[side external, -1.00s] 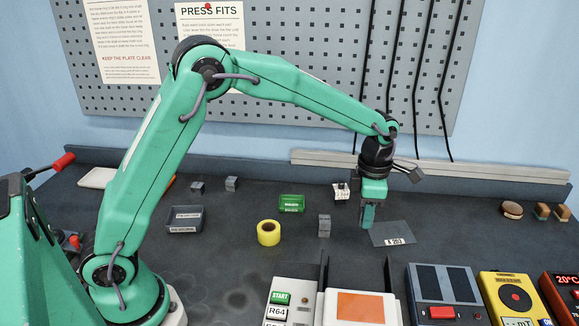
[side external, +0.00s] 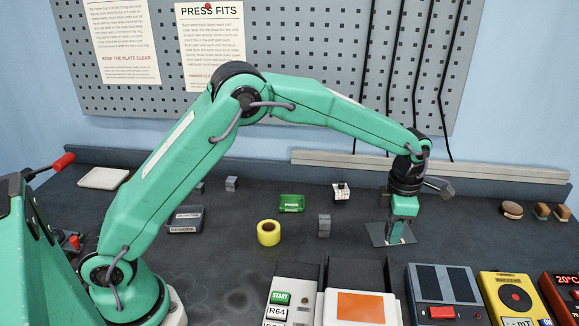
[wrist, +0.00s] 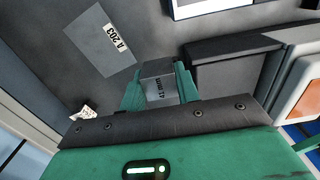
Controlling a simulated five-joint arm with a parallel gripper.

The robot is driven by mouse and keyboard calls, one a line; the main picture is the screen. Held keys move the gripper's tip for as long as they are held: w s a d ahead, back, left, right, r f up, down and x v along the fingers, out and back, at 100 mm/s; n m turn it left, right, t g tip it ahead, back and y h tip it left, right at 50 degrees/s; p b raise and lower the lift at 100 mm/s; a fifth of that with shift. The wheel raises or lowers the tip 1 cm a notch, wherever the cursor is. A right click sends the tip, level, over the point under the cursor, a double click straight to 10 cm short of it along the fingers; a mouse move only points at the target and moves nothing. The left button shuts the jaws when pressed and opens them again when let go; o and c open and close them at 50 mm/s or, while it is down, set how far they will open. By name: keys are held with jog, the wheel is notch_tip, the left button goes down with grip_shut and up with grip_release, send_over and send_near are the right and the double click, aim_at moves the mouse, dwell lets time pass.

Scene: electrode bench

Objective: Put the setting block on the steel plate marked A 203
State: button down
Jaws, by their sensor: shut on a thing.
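My gripper (side external: 398,234) is shut on a grey block marked 41 mm (wrist: 161,86), which I take as the setting block; the green fingers flank it in the wrist view. The steel plate (side external: 379,236) lies flat on the bench. In the side view my gripper is in front of the plate and covers most of its label. In the wrist view the plate (wrist: 90,46) is at upper left with A 203 readable, apart in the picture from the block. The side view barely shows the block, and I cannot tell its height above the bench.
A white and black item (side external: 341,192) is behind. Devices, including a dark one with a red button (side external: 443,297), line the front.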

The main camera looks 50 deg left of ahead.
send_over(381, 240)
notch_tip(381, 240, down, 5)
jog(key=shift+a+r, duration=0.1)
jog(key=shift+r, duration=0.05)
jog(key=shift+f, duration=2)
jog(key=shift+f, duration=0.1)
jog(key=c, duration=1)
grip_release()
jog(key=shift+f, duration=0.1)
jog(key=shift+c, duration=0.2)
notch_tip(381, 240, up, 12)
jog(key=shift+r, duration=0.2)
